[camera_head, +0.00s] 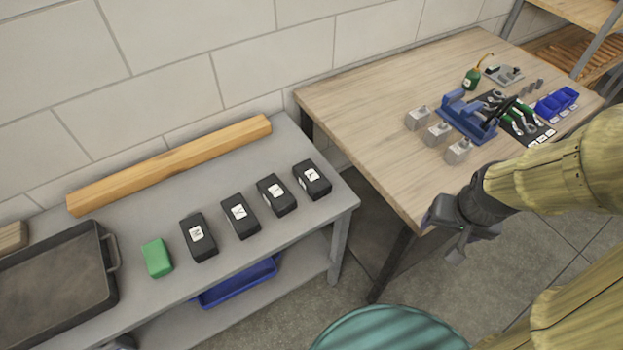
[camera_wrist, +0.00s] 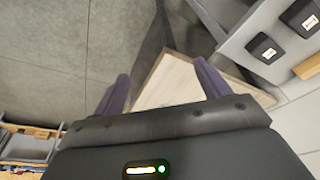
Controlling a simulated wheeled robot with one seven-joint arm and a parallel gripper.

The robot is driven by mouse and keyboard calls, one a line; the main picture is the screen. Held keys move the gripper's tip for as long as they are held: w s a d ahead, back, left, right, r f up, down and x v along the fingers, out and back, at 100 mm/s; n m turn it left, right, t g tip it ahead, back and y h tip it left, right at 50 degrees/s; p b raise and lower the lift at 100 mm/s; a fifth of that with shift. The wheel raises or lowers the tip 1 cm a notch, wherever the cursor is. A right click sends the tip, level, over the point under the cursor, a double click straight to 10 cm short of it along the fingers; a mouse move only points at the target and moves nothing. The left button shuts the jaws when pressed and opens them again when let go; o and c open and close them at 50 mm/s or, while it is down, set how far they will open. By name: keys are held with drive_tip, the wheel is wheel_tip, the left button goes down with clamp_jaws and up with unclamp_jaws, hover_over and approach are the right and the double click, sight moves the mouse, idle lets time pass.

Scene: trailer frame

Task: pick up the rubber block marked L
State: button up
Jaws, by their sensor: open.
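Four black rubber blocks with white letter labels stand in a row on the grey bench: a leftmost block (camera_head: 198,238), a second block (camera_head: 240,216), a third block (camera_head: 277,195) and a rightmost block (camera_head: 312,179). The leftmost label looks like M; the other letters are too small to read surely, so I cannot tell which block is L. My gripper (camera_head: 448,230) is open and empty, well right of the blocks, by the front edge of the wooden table. In the wrist view its fingers (camera_wrist: 162,90) are spread apart, with two black blocks (camera_wrist: 264,48) at upper right.
The grey bench (camera_head: 150,212) also holds a green block (camera_head: 157,258), a dark tray (camera_head: 60,290) and a wooden beam (camera_head: 170,165). A blue bin (camera_head: 238,283) sits on its lower shelf. The wooden table (camera_head: 370,90) carries a blue vise (camera_head: 468,117) and tools. A teal round top (camera_head: 385,330) stands in front.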

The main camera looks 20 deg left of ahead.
drive_tip(key=shift+o, duration=0.8)
drive_tip(key=w+a+f+m+y+b, duration=0.1)
drive_tip(key=a+f, duration=0.4)
drive_tip(key=f, duration=0.7)
drive_tip(key=w+m+b, duration=0.1)
drive_tip(key=m, duration=0.1)
drive_tip(key=shift+w+m+g+y, duration=0.3)
drive_tip(key=shift+w+g+y, duration=0.05)
drive_tip(key=shift+g+y, duration=0.05)
drive_tip(key=m+t+y+b, duration=0.5)
drive_tip(key=m+t+y, duration=0.3)
drive_tip(key=m, duration=1.4)
approach(317, 182)
drive_tip(key=s+d+r+g, duration=0.1)
drive_tip(key=s+d+r, duration=0.15)
drive_tip(key=d, duration=0.25)
drive_tip(key=shift+a+y, duration=0.15)
drive_tip(key=shift+y, duration=0.15)
drive_tip(key=p+x, duration=0.1)
drive_tip(key=x, duration=1.1)
drive_tip(key=shift+a+f, duration=0.1)
drive_tip(key=shift+f, duration=0.05)
drive_tip(key=shift+a+p, duration=0.1)
drive_tip(key=shift+p, duration=0.2)
